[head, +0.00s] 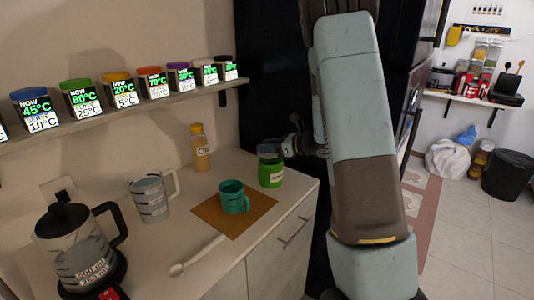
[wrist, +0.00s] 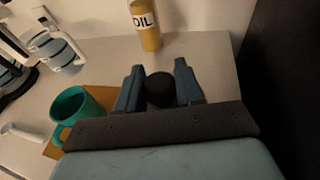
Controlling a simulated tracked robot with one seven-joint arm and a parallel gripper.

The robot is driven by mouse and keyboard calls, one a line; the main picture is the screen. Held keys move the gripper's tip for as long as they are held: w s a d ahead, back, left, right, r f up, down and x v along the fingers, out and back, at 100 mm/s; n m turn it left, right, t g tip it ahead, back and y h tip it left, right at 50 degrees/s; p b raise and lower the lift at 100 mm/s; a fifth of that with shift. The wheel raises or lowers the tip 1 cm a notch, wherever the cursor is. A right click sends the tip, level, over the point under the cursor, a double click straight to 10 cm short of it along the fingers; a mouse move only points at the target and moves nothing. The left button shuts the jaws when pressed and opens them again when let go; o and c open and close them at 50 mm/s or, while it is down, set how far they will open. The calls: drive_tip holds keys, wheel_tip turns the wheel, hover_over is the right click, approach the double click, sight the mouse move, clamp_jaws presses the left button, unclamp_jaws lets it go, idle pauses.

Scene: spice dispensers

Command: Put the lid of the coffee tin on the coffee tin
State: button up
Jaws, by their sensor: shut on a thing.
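The green coffee tin (head: 271,174) stands upright on the counter near its right edge, with a pale label on its front. My gripper (head: 287,146) is right at the tin's top, on its right side. In the wrist view, the fingers of my gripper (wrist: 159,68) are on either side of a round black thing, which I take to be the lid (wrist: 160,90). The gripper is shut on it. The tin is hidden in the wrist view. Whether the lid touches the tin's rim cannot be told.
A teal mug (head: 232,197) stands on an orange-brown mat (head: 208,213) left of the tin. An oil bottle (head: 200,150) stands behind. A measuring jug (head: 151,196), kettle (head: 78,250) and white spoon (head: 197,254) are farther left. A shelf with several dispensers runs above.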

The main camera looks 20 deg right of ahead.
wheel_tip(320, 180, down, 2)
drive_tip(key=shift+f, duration=0.25)
drive_tip(key=o, duration=1)
drive_tip(key=shift+s+d, duration=0.1)
